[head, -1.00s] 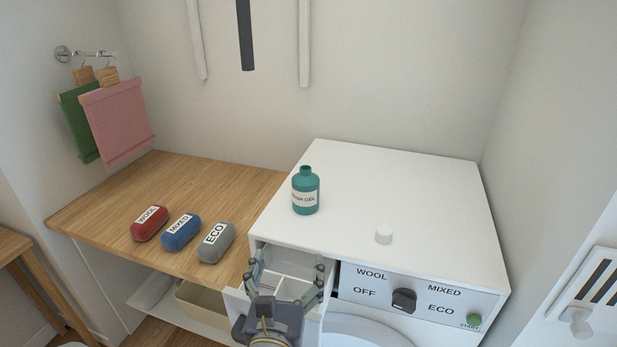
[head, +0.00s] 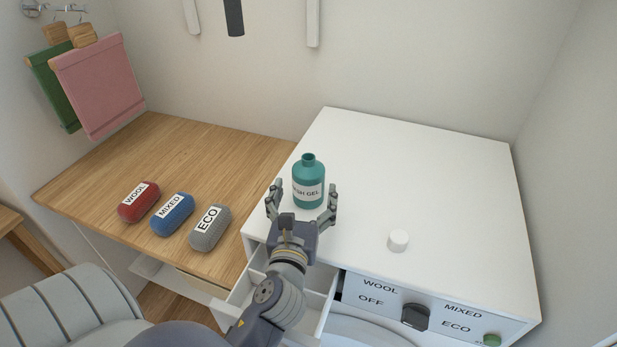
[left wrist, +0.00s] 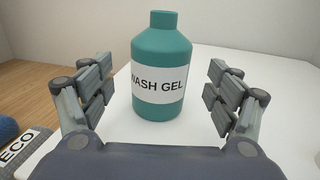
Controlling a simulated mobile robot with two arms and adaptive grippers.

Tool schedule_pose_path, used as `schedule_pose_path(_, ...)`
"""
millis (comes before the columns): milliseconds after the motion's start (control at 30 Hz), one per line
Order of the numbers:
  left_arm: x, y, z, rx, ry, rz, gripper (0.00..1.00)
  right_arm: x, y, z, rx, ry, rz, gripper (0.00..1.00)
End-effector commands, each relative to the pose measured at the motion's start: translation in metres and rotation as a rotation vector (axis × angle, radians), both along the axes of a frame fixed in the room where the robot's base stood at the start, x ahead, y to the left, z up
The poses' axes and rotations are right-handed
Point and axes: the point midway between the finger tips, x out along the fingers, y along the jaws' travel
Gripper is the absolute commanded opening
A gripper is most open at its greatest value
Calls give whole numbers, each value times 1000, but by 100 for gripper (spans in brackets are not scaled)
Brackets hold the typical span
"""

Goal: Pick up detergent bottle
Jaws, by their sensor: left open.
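The detergent bottle (head: 308,182) is teal with a white "WASH GEL" label and an open neck. It stands upright on the white washing machine top (head: 430,185), near its left edge. My left gripper (head: 302,202) is open, with one finger on each side of the bottle's front. In the left wrist view the bottle (left wrist: 161,65) stands between the spread fingers (left wrist: 161,100), with a gap on both sides. Its lower front is close to the palm. My right gripper is not in view.
A white cap (head: 398,240) sits on the machine top. The detergent drawer (head: 318,300) is pulled out below my left arm. Red (head: 139,202), blue (head: 172,214) and grey (head: 209,228) labelled bundles lie on the wooden counter (head: 190,150). The machine top behind the bottle is clear.

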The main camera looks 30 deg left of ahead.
Motion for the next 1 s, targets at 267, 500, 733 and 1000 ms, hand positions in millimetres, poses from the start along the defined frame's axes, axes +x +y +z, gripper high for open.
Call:
schedule_pose_path(267,29,14,2,0,0,2,82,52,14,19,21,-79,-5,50)
schedule_pose_path(500,48,23,-1,0,1,0,82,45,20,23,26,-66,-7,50)
schedule_pose_path(733,48,23,-2,0,1,0,78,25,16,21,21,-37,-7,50)
schedule_pose_path(1000,48,23,-2,0,1,0,26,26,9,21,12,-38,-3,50)
